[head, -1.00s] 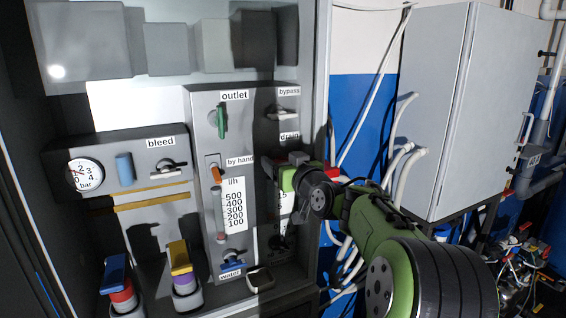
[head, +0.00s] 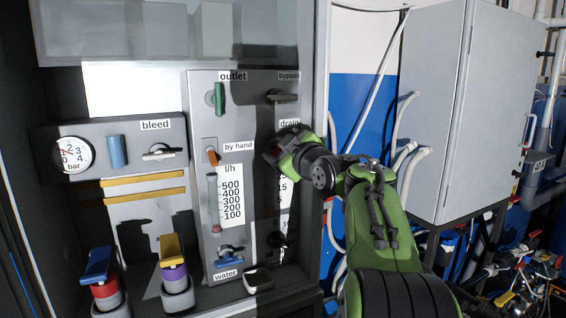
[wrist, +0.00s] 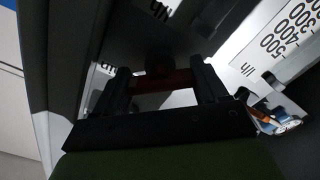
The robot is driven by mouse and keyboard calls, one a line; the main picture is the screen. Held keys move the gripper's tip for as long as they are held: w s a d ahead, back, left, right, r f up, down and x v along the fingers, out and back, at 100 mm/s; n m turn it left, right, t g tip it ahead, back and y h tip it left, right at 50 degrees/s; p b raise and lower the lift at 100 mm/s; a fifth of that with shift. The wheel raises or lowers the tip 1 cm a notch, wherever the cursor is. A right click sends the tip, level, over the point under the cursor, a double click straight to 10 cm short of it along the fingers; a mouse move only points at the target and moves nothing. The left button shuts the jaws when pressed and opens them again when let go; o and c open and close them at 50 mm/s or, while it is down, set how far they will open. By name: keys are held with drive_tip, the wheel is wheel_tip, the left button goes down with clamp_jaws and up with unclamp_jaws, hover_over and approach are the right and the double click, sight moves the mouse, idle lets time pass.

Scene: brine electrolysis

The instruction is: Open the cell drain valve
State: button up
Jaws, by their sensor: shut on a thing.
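The drain label (head: 289,124) is on the right column of the grey panel. My gripper (head: 272,152) is at the panel just below that label. The wrist view shows its two dark fingers (wrist: 163,85) on either side of a dark red handle (wrist: 160,82), the drain valve's, and they are shut on it. In the head view my gripper and the shadow hide most of this handle. The handle's exact angle is hard to read in the dark.
The bypass handle (head: 283,97) is close above my gripper. To the left are the green outlet handle (head: 219,99), the orange by-hand lever (head: 212,157) and the flow scale (head: 230,200). The blue water handle (head: 230,252) is lower. A grey cabinet (head: 430,110) stands right.

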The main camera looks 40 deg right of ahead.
drive_tip(key=n+b, duration=0.1)
drive_tip(key=n, duration=0.1)
drive_tip(key=n+b, duration=0.2)
drive_tip(key=shift+f+n, duration=0.2)
drive_tip(key=shift+n, duration=0.1)
drive_tip(key=n+b, duration=0.2)
drive_tip(key=n, duration=0.3)
drive_tip(key=shift+r, duration=0.1)
drive_tip(key=shift+n, duration=0.3)
drive_tip(key=o, duration=1.1)
drive_tip(key=shift+c, duration=0.2)
